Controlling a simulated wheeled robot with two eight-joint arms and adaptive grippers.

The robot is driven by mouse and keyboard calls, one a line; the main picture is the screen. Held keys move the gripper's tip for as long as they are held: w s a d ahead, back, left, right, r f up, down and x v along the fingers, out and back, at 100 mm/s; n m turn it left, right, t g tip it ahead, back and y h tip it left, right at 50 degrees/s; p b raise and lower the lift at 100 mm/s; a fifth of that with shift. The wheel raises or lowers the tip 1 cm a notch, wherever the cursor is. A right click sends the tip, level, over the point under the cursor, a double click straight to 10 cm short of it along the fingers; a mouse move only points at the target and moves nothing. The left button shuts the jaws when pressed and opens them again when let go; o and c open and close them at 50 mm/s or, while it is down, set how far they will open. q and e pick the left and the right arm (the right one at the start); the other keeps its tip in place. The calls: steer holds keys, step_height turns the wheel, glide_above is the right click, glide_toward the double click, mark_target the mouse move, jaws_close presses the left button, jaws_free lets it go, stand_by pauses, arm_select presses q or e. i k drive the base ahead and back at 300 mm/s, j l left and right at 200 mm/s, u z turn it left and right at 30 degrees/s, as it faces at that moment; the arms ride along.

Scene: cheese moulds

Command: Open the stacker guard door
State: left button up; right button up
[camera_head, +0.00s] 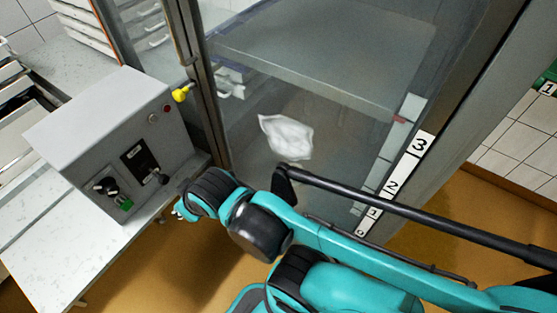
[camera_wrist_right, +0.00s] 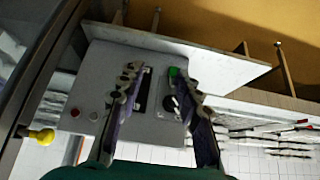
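The guard door (camera_head: 330,120) is a large clear panel in a grey metal frame, filling the middle of the head view; it looks closed. A yellow knob (camera_head: 182,92) sits on its left post; it also shows at the lower left of the right wrist view (camera_wrist_right: 42,136). A grey control box (camera_head: 105,130) stands left of the post, with a black rotary knob, a green button and a switch. My right gripper (camera_wrist_right: 155,78) is open and empty, its fingers spread in front of the box face (camera_wrist_right: 140,125). My left gripper is out of view.
The box stands on a pale bench (camera_head: 60,235). A crumpled white item (camera_head: 286,136) shows through the clear panel. A numbered strip (camera_head: 395,185) runs along the right post. Drawers (camera_head: 150,20) stand at the back left. Yellow-brown floor lies below.

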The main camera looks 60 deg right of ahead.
mark_target(497, 16)
steer(key=z, duration=0.4)
steer(key=j+z, duration=0.1)
steer(key=z, duration=0.3)
steer(key=k+z, duration=0.1)
steer(key=z, duration=0.7)
steer(key=k+z, duration=0.15)
steer(key=z, duration=0.25)
